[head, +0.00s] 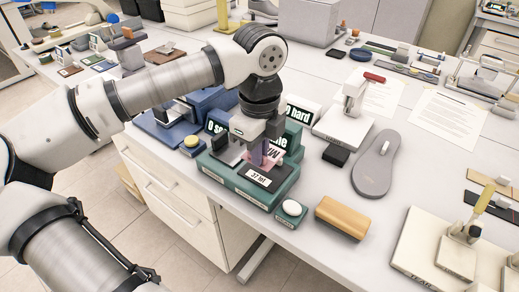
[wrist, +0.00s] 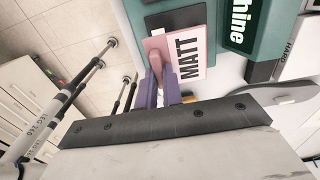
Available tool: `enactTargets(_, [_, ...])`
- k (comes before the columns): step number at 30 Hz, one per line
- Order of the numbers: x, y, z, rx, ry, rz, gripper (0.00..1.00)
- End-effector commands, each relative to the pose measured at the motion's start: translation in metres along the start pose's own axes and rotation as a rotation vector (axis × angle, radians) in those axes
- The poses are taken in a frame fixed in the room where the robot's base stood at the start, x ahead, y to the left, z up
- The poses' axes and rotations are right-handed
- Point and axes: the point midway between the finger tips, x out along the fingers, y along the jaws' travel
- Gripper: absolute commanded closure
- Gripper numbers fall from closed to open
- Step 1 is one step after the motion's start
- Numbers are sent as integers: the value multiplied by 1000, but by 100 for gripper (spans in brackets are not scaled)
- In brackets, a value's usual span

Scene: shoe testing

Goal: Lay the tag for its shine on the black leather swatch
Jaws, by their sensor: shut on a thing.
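My gripper (head: 258,158) is shut on a pink tag (head: 272,154) that reads MATT, over the green holder (head: 238,186) near the front edge of the bench. The wrist view shows the purple fingers (wrist: 161,88) closed on a raised pink part at one end of the tag (wrist: 188,66). I cannot tell whether the tag touches the holder. The holder has an upright sign ending in "hine" (wrist: 242,22). Several small flat swatches lie at the far left, among them a dark one (head: 70,71); I cannot tell which is black leather.
A blue holder (head: 172,136) stands left of the green one. A wooden block (head: 342,216), a white round piece on a green base (head: 291,208) and a grey shoe sole (head: 377,165) lie to the right. A white press (head: 345,118) stands behind. Bench between sole and papers is clear.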

Motion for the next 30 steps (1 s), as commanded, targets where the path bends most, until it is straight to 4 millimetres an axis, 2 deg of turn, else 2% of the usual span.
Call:
enactTargets(1, [9,0,0,0,0,0,100])
enactTargets(6, [16,0,0,0,1,0,100])
enactTargets(30, [16,0,0,0,0,-1,100])
